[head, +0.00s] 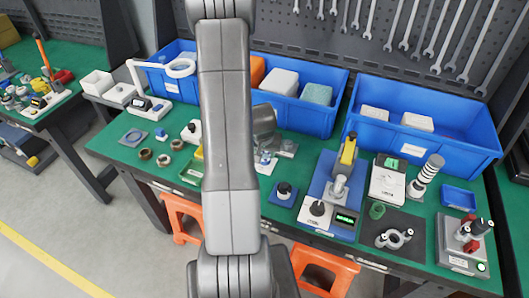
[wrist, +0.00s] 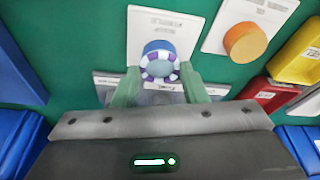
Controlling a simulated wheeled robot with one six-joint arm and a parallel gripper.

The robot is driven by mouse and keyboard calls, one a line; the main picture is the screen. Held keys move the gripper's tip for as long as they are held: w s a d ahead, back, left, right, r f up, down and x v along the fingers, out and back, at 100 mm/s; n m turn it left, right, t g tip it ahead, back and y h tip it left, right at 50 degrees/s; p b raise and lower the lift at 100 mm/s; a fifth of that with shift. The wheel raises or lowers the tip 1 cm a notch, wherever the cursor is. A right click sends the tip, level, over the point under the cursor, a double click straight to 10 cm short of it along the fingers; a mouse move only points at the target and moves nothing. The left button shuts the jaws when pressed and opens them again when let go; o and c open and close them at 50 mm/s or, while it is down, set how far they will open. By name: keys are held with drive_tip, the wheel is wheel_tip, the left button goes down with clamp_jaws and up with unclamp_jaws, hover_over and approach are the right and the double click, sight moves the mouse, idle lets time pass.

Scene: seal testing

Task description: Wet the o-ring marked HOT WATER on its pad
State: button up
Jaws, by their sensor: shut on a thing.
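My gripper (wrist: 161,76) is shut on a white-and-purple ring (wrist: 147,70), held between its two greenish fingertips in the wrist view. The ring appears in front of a round blue pad (wrist: 156,45) on a white card (wrist: 183,22); I cannot tell whether they touch. The card's print is upside down and too blurred to read, and no HOT WATER marking is legible. A round orange pad (wrist: 245,42) is on another white card (wrist: 268,12) to the right. In the head view my arm hides the gripper and much of the middle of the bench.
In the wrist view, yellow (wrist: 297,58) and red (wrist: 270,93) bins are at the right and a blue bin (wrist: 18,65) at the left. In the head view, large blue bins (head: 425,135) line the bench back. Brown rings (head: 146,154) lie at left; test devices (head: 465,243) stand at right.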

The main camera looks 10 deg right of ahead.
drive_tip(key=shift+r+p, duration=1.85)
drive_tip(key=shift+r, duration=0.65)
